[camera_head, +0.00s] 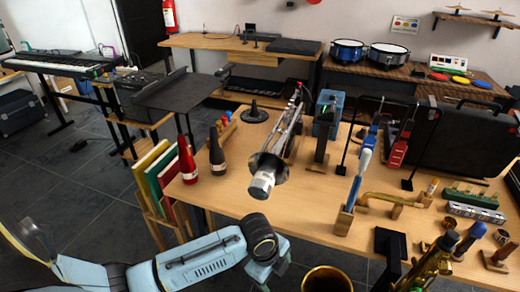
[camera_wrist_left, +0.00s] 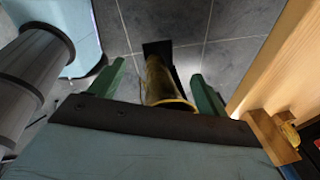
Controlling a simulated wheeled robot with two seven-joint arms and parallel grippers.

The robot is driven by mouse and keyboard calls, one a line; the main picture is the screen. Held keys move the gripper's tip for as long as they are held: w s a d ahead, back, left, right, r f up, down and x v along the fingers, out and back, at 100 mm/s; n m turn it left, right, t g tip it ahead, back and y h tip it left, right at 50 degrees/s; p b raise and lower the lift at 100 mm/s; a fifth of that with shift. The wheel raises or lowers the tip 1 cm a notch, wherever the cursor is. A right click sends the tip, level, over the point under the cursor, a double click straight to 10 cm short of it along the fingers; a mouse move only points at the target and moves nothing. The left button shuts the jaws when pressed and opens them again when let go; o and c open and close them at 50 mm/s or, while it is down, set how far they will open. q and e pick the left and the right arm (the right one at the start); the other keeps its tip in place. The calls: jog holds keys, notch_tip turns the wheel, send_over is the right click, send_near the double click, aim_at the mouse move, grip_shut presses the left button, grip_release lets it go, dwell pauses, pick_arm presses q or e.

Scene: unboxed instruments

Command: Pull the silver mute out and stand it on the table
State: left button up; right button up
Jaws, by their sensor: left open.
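The silver mute (camera_head: 262,185) sticks out of the dark, wide bell of a trumpet (camera_head: 285,135) that is held up over the middle of the table (camera_head: 225,195). The mute's pale end points toward me and down. The part inside the bell is hidden. My left gripper (camera_head: 268,272) is off the table's front edge, below and apart from the mute. In the left wrist view its green fingers (camera_wrist_left: 160,92) are spread apart, with a brass tube seen between them; I cannot tell how far off it is. My right gripper is not in view.
A red bottle-shaped thing (camera_head: 187,162) and a black one (camera_head: 217,152) stand left of the mute. A blue-handled upright item (camera_head: 357,180) stands to its right. A brass bell (camera_head: 327,281) and a brass horn (camera_head: 435,262) rise at the front. The tabletop below the mute is clear.

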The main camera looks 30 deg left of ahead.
pick_arm(q)
jog(key=w+a+r+m+p, duration=0.2)
jog(key=w+r+m+p, duration=0.15)
jog(key=r, duration=0.25)
jog(key=w+a+r+m+p, duration=0.2)
jog(key=r+m+p, duration=0.15)
jog(key=r, duration=0.35)
jog(key=m+g+y+p, duration=0.2)
jog(key=m+p, duration=0.5)
jog(key=p, duration=0.3)
send_near(260, 182)
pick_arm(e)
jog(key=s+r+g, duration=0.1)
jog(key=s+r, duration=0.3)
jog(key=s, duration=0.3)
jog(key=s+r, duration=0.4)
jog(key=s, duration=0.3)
pick_arm(q)
notch_tip(260, 182, down, 6)
jog(key=b, duration=0.7)
jog(key=shift+r+b, duration=0.1)
jog(key=shift+b, duration=0.3)
jog(key=shift+f+b, duration=1.25)
jog(key=shift+f, duration=1.45)
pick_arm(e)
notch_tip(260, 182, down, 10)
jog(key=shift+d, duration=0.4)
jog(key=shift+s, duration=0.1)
pick_arm(q)
jog(key=c, duration=1)
